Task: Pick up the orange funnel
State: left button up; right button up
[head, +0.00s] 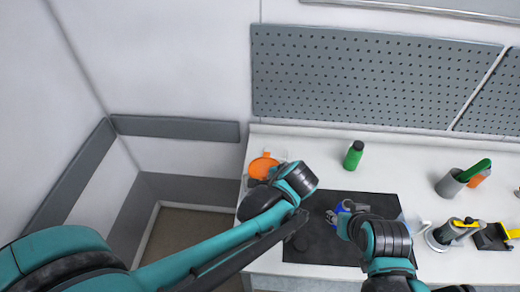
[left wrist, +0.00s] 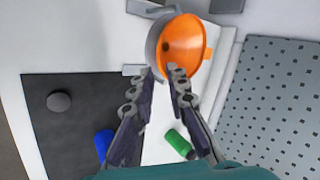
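The orange funnel (head: 263,167) is at the left end of the white counter, partly behind my left arm in the head view. In the left wrist view the funnel (left wrist: 190,45) shows its wide mouth and dark centre hole, with a grey round part beside it. My left gripper (left wrist: 161,73) is open, its fingertips a small gap apart at the funnel's near rim. One fingertip overlaps the orange edge; I cannot tell whether they touch. My right gripper (head: 340,215) is over the black mat by a small blue object (head: 347,205); its fingers are too small to judge.
Grey holders with green and orange items (head: 450,184) stand at the right, with a yellow-handled tool (head: 465,224) in front. A pegboard (head: 370,80) covers the back wall.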

pick_arm(q)
jog(key=shift+m, duration=0.3)
jog(key=x, duration=0.2)
jog(key=b+x, duration=0.1)
jog(key=x, duration=0.1)
jog(key=d+x, duration=0.1)
jog(key=x, duration=0.2)
jog(key=shift+w+d+b, duration=0.1)
jog(key=shift+w+b, duration=0.2)
jog(key=shift+w, duration=0.15)
grip_shut()
pick_arm(e)
jog(key=shift+d+f, duration=0.1)
jog(key=shift+f, duration=0.25)
